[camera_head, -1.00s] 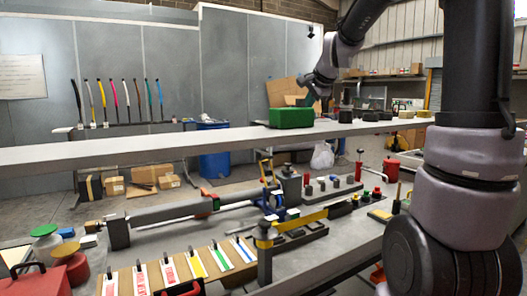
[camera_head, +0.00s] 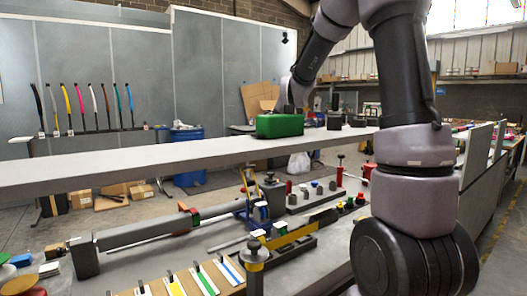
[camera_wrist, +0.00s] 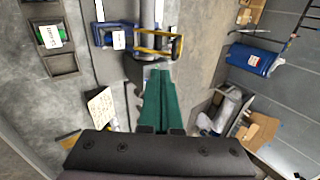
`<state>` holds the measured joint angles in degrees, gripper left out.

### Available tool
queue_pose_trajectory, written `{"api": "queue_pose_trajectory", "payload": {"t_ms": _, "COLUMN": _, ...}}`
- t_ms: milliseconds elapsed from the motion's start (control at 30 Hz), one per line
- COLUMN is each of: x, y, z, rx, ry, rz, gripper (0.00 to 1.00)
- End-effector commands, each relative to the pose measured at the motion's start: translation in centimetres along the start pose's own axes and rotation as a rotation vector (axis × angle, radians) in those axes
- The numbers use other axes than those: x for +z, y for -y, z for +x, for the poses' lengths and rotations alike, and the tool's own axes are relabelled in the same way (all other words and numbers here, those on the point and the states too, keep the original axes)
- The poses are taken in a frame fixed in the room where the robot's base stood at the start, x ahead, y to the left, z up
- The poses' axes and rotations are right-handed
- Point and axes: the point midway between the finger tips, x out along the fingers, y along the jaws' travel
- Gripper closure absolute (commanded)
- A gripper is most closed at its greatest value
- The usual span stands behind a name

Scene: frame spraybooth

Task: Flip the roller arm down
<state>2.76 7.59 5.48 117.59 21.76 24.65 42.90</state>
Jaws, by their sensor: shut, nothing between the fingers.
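No part is plainly labelled as the roller arm. In the wrist view, a blue frame (camera_wrist: 112,35) and a yellow frame (camera_wrist: 158,43) cross a grey cylinder (camera_wrist: 148,17). My gripper (camera_wrist: 160,74) shows its green tapered fingers closed together, empty, pointing towards these parts. I cannot tell the gap to them. In the head view my fingertips are not clear behind the green box.
A green box (camera_head: 279,125) stands on a long grey beam (camera_head: 150,158) that crosses the head view. A yellow bar (camera_head: 292,236) on dark posts and a rack of coloured strips (camera_head: 190,283) occupy the bench. A blue drum (camera_head: 188,146) stands on the floor behind.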

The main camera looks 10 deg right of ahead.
Motion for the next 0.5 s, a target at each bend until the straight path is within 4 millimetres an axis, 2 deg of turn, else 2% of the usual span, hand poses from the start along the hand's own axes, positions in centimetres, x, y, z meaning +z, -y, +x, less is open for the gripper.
{"api": "queue_pose_trajectory", "payload": {"t_ms": 200, "x": 0.0, "y": -0.2, "z": 4.8, "rx": 0.005, "ry": 0.002, "rz": 0.003, "gripper": 1.00}}
{"api": "queue_pose_trajectory", "payload": {"t_ms": 367, "x": 0.0, "y": -0.1, "z": 8.1, "rx": 0.003, "ry": 0.001, "rz": 0.003, "gripper": 1.00}}
{"api": "queue_pose_trajectory", "payload": {"t_ms": 500, "x": 0.1, "y": 1.2, "z": 9.9, "rx": 0.001, "ry": 0.002, "rz": -0.001, "gripper": 1.00}}
